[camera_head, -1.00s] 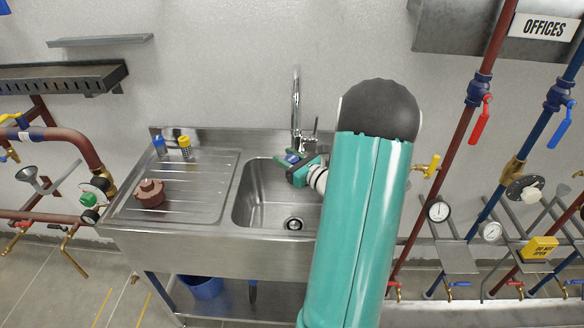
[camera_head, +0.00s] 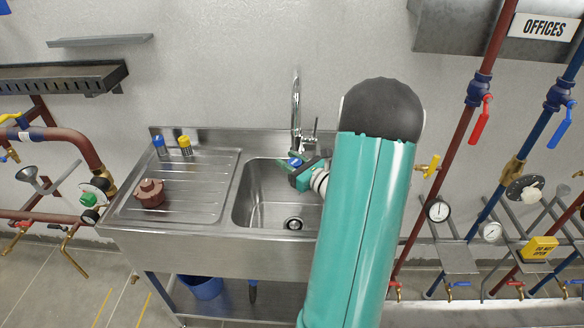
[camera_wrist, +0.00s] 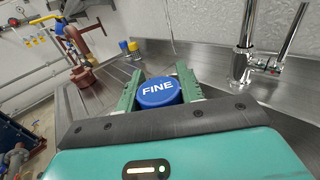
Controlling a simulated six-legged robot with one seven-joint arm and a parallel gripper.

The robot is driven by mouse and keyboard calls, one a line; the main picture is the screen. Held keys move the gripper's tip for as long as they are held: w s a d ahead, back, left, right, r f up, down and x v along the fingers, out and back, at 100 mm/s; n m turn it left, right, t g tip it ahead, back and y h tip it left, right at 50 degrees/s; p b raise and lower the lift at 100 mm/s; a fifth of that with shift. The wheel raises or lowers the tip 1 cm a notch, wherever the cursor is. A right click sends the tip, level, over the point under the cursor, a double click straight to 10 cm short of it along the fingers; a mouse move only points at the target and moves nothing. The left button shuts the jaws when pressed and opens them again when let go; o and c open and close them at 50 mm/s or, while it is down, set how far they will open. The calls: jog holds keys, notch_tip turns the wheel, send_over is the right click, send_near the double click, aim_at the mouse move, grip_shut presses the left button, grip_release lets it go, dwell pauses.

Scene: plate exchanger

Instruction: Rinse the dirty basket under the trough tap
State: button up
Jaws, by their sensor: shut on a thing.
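My gripper (camera_head: 291,160) is over the sink basin (camera_head: 270,207), near the tall tap (camera_head: 296,110) at the back. In the wrist view my gripper (camera_wrist: 158,92) is shut on a round blue piece marked FINE (camera_wrist: 158,92), the top of the basket. The basket's body below it is hidden in both views. The tap also shows in the wrist view (camera_wrist: 245,50), to the right of the jaws and apart from them. Whether water runs cannot be told.
A dark red fitting (camera_head: 149,193) sits on the drainboard (camera_head: 190,200). A blue-topped piece (camera_head: 159,145) and a yellow-topped piece (camera_head: 185,145) stand at its back. A blue bucket (camera_head: 203,288) is on the lower shelf. Pipes with valves and gauges stand at both sides.

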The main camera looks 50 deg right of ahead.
jog(key=s+a, duration=0.3)
jog(key=a, duration=0.3)
dwell(0.5)
jog(key=shift+a, duration=0.1)
dwell(1.0)
jog(key=s+a+r, duration=0.2)
jog(key=a+r, duration=0.2)
jog(key=shift+a, duration=0.25)
dwell(0.3)
dwell(0.8)
